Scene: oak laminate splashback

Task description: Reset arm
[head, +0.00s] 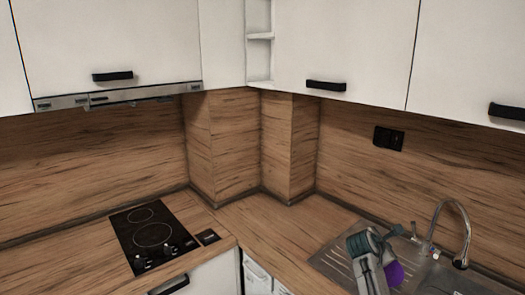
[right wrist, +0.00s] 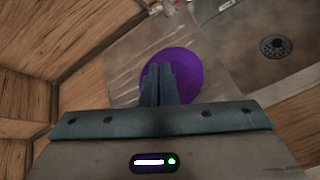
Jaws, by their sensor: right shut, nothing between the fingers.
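My right gripper (right wrist: 159,72) is shut and empty; its two fingers lie together in the right wrist view. In the head view my right gripper (head: 388,240) is at the lower right, above the sink's drainboard. A purple round item (right wrist: 190,75) shows behind the fingers in the right wrist view. It also shows in the head view (head: 394,274), partly hidden by my arm. I cannot tell whether the fingers touch it. My left gripper is in neither view.
The steel sink (head: 440,280) with its curved tap (head: 465,235) is at the lower right. A black hob (head: 150,237) is set in the wooden counter at the left. The corner counter (head: 270,225) is clear. White wall cabinets (head: 350,45) hang above.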

